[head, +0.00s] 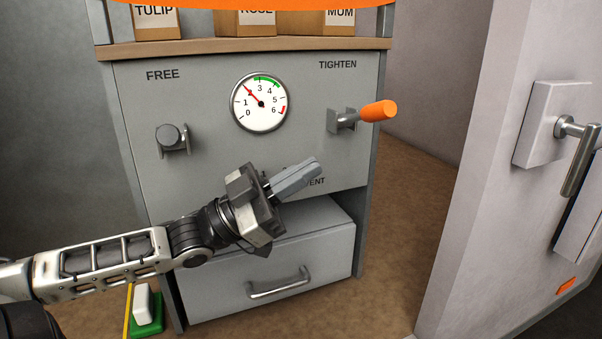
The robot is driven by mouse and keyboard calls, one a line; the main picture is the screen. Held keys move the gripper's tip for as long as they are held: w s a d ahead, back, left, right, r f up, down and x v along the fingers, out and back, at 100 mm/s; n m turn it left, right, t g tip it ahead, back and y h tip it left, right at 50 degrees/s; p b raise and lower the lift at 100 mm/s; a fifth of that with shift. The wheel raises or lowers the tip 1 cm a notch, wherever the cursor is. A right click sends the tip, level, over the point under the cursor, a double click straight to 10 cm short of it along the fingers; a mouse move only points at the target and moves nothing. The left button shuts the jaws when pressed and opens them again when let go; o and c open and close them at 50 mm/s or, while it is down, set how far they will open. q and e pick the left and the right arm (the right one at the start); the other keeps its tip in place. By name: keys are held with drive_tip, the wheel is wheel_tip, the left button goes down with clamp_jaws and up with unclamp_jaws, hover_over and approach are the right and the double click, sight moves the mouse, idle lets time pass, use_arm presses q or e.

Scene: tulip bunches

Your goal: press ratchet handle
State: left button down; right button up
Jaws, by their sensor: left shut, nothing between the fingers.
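The ratchet handle (378,111) has an orange grip on a grey bracket. It sticks out from the right side of the grey panel (215,100), under the word TIGHTEN. A round gauge (259,103) sits mid-panel, its needle pointing up-left near 2. A grey knob-like fitting (172,138) is at the left, under FREE. My left gripper (312,168) is shut and empty, in front of the lower panel. It is below and left of the orange grip, apart from it, and partly covers a label ending in ENT. My right gripper is not in view.
A drawer (265,262) with a metal pull (279,284) is below the panel. Boxes labelled TULIP (155,22), ROSE and MUM stand on the shelf above. A pale door (500,190) with a lever handle (578,160) stands at the right. Brown floor lies between.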

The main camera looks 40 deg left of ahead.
use_arm(q)
wheel_tip(320, 180, up, 8)
drive_tip(key=n+t+y+p, duration=0.4)
drive_tip(key=n+y, duration=0.4)
drive_tip(key=n, duration=0.5)
drive_tip(key=shift+w+a+r, duration=0.2)
drive_tip(key=shift+w+a, duration=0.05)
drive_tip(key=shift+a, duration=0.05)
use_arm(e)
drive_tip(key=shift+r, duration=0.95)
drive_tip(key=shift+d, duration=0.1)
use_arm(q)
wheel_tip(320, 180, up, 5)
drive_tip(key=p, duration=0.3)
hover_over(364, 113)
drive_tip(key=s+a, duration=0.1)
drive_tip(key=a, duration=0.1)
drive_tip(key=shift+d+f, duration=0.3)
drive_tip(key=shift+f, duration=0.35)
drive_tip(key=shift+d+f, duration=0.25)
drive_tip(key=shift+f, duration=0.45)
drive_tip(key=shift+d+f, duration=0.3)
drive_tip(key=shift+f, duration=0.35)
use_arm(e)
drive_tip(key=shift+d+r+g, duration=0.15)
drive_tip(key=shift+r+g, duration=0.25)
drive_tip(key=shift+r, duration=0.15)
